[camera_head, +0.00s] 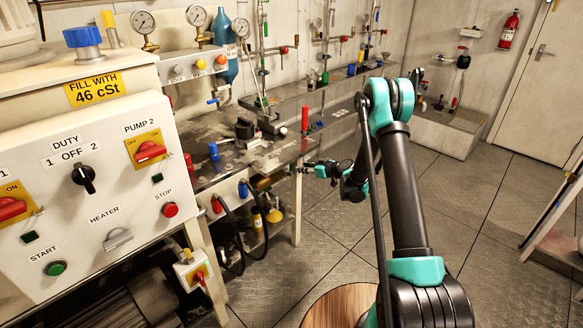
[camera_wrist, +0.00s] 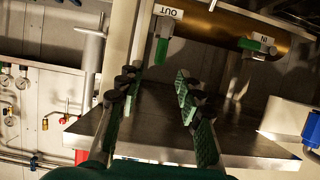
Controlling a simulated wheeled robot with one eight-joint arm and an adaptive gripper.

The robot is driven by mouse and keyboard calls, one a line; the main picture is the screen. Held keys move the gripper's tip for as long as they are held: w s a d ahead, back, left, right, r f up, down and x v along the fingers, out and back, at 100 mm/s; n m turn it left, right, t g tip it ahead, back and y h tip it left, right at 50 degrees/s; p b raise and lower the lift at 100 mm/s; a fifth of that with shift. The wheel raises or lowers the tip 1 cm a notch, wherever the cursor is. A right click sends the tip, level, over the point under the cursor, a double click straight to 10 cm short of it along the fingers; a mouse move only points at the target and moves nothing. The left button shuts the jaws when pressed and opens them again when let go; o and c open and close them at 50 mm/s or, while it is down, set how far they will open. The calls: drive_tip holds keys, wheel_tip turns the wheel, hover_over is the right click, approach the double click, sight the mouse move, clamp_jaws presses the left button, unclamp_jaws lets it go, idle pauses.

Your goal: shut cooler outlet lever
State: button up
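In the wrist view, the brass cooler body (camera_wrist: 215,27) runs across the top, with OUT and IN labels that appear upside down. The green outlet lever (camera_wrist: 162,50) hangs straight down in the picture below the OUT label (camera_wrist: 168,11). The green inlet lever (camera_wrist: 256,46) is to its right, by the IN label. My gripper (camera_wrist: 157,80) is open and empty. Its two fingers point at the outlet lever, which shows between and just beyond the tips; I see no clear contact. In the head view my gripper (camera_head: 310,168) is beside the bench edge, small and partly hidden by my wrist.
A metal slab (camera_wrist: 240,150) lies behind the fingers in the wrist view, with a blue part (camera_wrist: 312,130) at right. In the head view, the workbench (camera_head: 235,160) and white control panel (camera_head: 90,195) are left of my arm. The floor (camera_head: 460,215) at right is mostly clear.

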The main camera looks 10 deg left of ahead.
sight(292, 166)
drive_tip(key=x, duration=0.9)
drive_tip(key=shift+a+f, duration=0.15)
clamp_jaws()
